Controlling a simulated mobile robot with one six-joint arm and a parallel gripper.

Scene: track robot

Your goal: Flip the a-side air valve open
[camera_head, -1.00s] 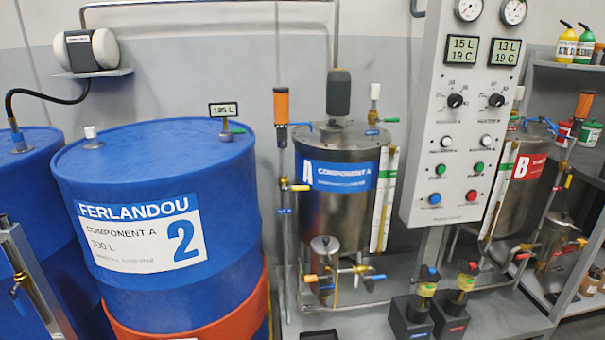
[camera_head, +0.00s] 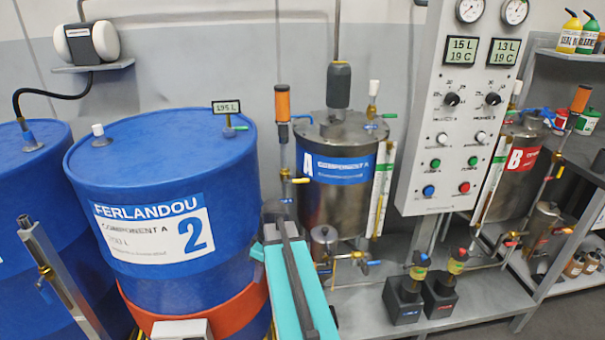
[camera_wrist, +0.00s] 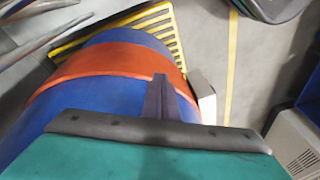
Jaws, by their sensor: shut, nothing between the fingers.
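The A-side tank (camera_head: 336,205) is a steel vessel with a blue "COMPONENT A" label, right of the blue drum. Small coloured valve handles surround it: a blue handle (camera_head: 302,117) and a green handle (camera_head: 389,116) near its top, a yellow handle (camera_head: 300,181) at its left side, and several more below. I cannot tell for sure which is the air valve. My gripper (camera_wrist: 160,82) is shut and empty in the wrist view, over the drum's orange band. My teal arm shows low in the head view, in front of the tank's lower left and apart from the upper handles.
The blue drum (camera_head: 165,170) marked 2 stands close to the left of my arm. A grey control panel (camera_head: 445,180) stands right of tank A, with the red-labelled B tank (camera_head: 520,188) beyond it. A yellow grating (camera_wrist: 165,20) lies behind the drum.

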